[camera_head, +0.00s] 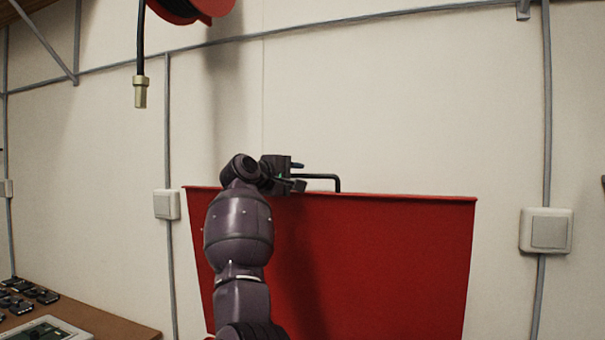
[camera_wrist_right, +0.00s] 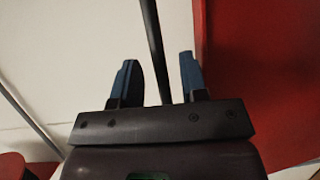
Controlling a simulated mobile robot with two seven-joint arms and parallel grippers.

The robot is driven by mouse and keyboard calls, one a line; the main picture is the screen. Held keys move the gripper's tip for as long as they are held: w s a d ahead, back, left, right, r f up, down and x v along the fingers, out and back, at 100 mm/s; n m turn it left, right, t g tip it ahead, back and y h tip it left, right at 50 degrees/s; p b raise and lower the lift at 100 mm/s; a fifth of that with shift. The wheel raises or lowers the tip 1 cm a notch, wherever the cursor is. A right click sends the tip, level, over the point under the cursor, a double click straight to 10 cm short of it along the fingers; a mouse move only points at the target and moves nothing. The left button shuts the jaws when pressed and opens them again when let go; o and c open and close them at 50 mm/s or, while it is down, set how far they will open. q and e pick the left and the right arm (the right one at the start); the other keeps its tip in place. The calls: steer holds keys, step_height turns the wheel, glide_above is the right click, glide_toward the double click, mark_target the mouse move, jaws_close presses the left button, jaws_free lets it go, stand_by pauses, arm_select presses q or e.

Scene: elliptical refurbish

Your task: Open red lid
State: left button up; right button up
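The large red lid (camera_head: 385,265) stands as an upright panel in front of the wall, its long edge at the top. A black bar handle (camera_head: 325,176) rises from that top edge. My right gripper (camera_head: 299,175) is at the handle's left part. In the right wrist view the handle (camera_wrist_right: 155,50) runs between the two blue fingers (camera_wrist_right: 157,80), with a gap on each side. The fingers are open around it. A red surface (camera_wrist_right: 260,60) fills the right of that view. My left gripper is out of view.
A hose reel (camera_head: 195,8) hangs at the top, its hose ending in a brass fitting (camera_head: 141,92). Wall switches (camera_head: 546,230) flank the panel. A wooden table (camera_head: 115,325) with small dark parts is at lower left.

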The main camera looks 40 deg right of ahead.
steer(key=shift+w+d+f, duration=0.1)
steer(key=shift+d, duration=1.3)
jaws_close()
